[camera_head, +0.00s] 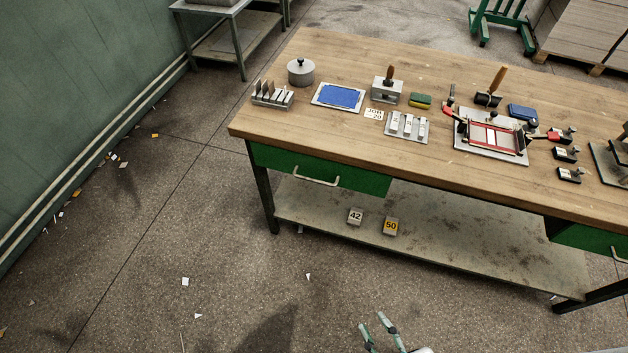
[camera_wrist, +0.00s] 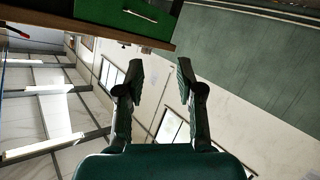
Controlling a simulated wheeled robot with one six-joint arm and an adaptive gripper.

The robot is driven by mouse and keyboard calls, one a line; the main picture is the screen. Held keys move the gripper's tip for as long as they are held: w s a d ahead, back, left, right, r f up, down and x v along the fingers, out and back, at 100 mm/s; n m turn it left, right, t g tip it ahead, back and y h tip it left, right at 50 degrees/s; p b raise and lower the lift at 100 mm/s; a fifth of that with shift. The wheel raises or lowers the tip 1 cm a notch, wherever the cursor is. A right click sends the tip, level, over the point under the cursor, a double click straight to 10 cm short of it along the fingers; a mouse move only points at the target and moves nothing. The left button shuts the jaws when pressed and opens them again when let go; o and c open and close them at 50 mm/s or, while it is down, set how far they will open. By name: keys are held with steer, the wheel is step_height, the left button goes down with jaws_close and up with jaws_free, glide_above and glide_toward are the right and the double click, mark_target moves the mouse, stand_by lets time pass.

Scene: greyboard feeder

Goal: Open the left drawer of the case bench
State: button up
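The case bench (camera_head: 400,165) has a wooden top and stands across the right of the head view. Its left drawer (camera_head: 350,175) has a green front with a pale bar handle (camera_head: 316,180) and looks shut under the top. The same kind of green drawer front (camera_wrist: 150,16) with a handle (camera_wrist: 140,15) shows at the top of the wrist view. My gripper (camera_head: 373,329) is at the bottom of the head view, on the near side of the bench and apart from the drawer. In the wrist view my gripper (camera_wrist: 158,75) has its fingers spread with nothing between them.
A second green drawer (camera_head: 590,238) is at the bench's right end. A lower shelf (camera_head: 450,240) carries blocks marked 42 (camera_head: 355,216) and 50 (camera_head: 390,226). Tools and fixtures cover much of the top. The floor (camera_head: 190,240) left of the bench is clear except for scraps.

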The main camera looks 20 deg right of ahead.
steer(key=w+f+n, duration=0.3)
steer(key=w+f, duration=0.3)
steer(key=w, duration=0.2)
steer(key=n+t+h, duration=0.1)
steer(key=n+h, duration=0.3)
steer(key=n, duration=0.3)
glide_toward(314, 180)
steer(key=x, duration=1)
steer(key=shift+f, duration=0.35)
jaws_close()
